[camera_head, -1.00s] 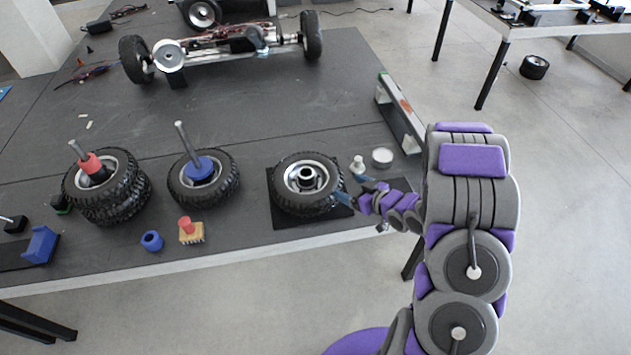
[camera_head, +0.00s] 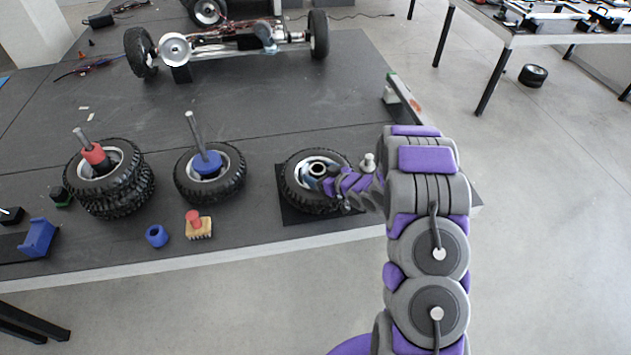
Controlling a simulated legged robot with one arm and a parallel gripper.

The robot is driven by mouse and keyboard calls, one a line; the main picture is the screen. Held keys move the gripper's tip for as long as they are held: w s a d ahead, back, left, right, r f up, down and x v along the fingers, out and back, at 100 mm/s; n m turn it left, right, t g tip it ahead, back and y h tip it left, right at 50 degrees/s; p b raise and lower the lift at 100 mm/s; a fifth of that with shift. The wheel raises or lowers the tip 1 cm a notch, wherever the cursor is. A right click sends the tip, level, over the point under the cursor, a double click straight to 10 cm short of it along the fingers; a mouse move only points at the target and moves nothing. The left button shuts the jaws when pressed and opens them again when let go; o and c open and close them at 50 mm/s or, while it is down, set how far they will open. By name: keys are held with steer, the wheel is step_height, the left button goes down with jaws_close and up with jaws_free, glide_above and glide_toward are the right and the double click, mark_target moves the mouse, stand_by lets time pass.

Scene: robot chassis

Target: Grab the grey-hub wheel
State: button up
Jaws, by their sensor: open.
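The grey-hub wheel (camera_head: 296,188) lies flat on a black square mat (camera_head: 293,217) near the front right of the table, its silver rim and dark centre facing up. My purple and grey arm reaches in from the right. My gripper (camera_head: 312,177) is open over the wheel's hub, at the right part of the rim. The fingers are small and partly blend with the rim, so I cannot tell whether they touch it. My wrist hides the right side of the tyre.
Left of it stand a blue-hub wheel (camera_head: 210,185) with a rod and a red-hub wheel stack (camera_head: 110,190). A blue ring (camera_head: 157,236) and a brush-like block (camera_head: 199,228) lie in front. A chassis (camera_head: 230,45) is at the back. The table's middle is clear.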

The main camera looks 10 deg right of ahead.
steer(key=shift+w+a+f, duration=0.35)
steer(key=shift+w+a, duration=0.2)
steer(key=shift+a, duration=0.05)
steer(key=shift+w, duration=0.15)
steer(key=shift+w+d+f, duration=0.15)
steer(key=shift+w+d, duration=0.05)
steer(key=shift+d, duration=0.4)
steer(key=shift+w+d+f, duration=0.1)
steer(key=shift+w+d, duration=0.05)
steer(key=shift+d, duration=0.8)
steer(key=shift+s+r, duration=0.1)
steer(key=shift+c, duration=0.4)
steer(key=shift+a, duration=1.15)
steer(key=c, duration=0.4)
steer(key=shift+a, duration=0.1)
steer(key=shift+c, duration=0.9)
steer(key=shift+d, duration=0.75)
steer(key=c, duration=0.9)
steer(key=shift+a, duration=0.15)
jaws_close()
